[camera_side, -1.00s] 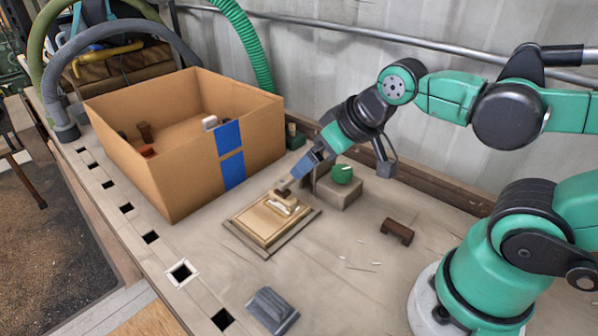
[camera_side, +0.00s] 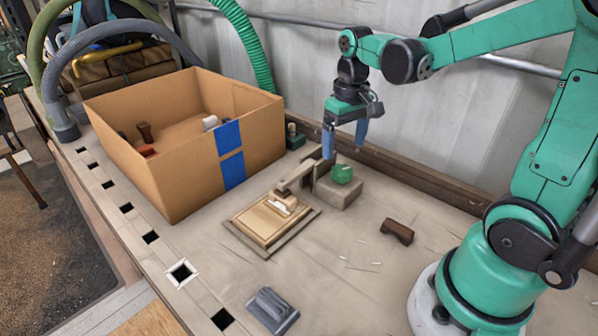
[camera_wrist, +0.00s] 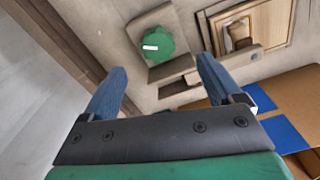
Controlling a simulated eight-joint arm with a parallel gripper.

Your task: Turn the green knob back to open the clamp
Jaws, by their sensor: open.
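The green knob (camera_side: 342,174) sits on top of a grey-brown clamp block (camera_side: 338,195), right of a wooden panel (camera_side: 268,222) on a base plate. The clamp's arm (camera_side: 297,176) reaches from the block toward a small piece on the panel. In the wrist view the knob (camera_wrist: 158,45) has a white mark on its face. My gripper (camera_side: 345,151) points down above the knob, its blue fingers spread wide and empty.
A cardboard box (camera_side: 190,165) with blue tape and several small items stands left. A brown bracket (camera_side: 398,231) lies right of the clamp, and a grey block (camera_side: 272,310) lies in front. A wall and ledge run behind the clamp. The bench front is mostly clear.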

